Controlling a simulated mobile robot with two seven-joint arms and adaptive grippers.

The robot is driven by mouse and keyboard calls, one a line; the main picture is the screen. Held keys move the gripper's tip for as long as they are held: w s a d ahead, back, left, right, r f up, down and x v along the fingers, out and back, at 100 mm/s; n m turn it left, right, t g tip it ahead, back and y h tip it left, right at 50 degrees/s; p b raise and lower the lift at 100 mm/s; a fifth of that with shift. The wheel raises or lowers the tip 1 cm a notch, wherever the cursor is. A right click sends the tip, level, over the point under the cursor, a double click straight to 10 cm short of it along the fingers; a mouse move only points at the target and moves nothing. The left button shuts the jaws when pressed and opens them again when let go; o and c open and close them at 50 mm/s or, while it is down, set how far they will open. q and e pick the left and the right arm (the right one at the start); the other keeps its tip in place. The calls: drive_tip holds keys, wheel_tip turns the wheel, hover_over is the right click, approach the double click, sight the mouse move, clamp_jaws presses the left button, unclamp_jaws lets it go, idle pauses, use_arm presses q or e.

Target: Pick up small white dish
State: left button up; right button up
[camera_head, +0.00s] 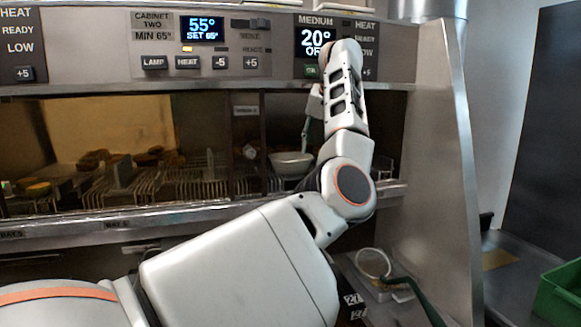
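A small white dish (289,163) sits at the right end of the cabinet's lower shelf opening, in front of a dark interior. My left arm rises from the lower left and bends in front of the cabinet. My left gripper (305,143) is mostly hidden behind the wrist. My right gripper is not in view.
Wire racks with fried food (120,175) fill the cabinet left of the dish. A metal side panel (440,150) stands to the right. Below are a container with a round white-rimmed item (373,263) and a green handle, and a green crate (560,292) at far right.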

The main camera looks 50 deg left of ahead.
sight(312, 165)
use_arm(q)
drive_tip(key=x, duration=0.5)
drive_tip(key=shift+a+f, duration=0.25)
drive_tip(key=shift+f, duration=0.05)
drive_tip(key=shift+w+f, duration=0.1)
drive_tip(key=shift+f, duration=0.25)
clamp_jaws()
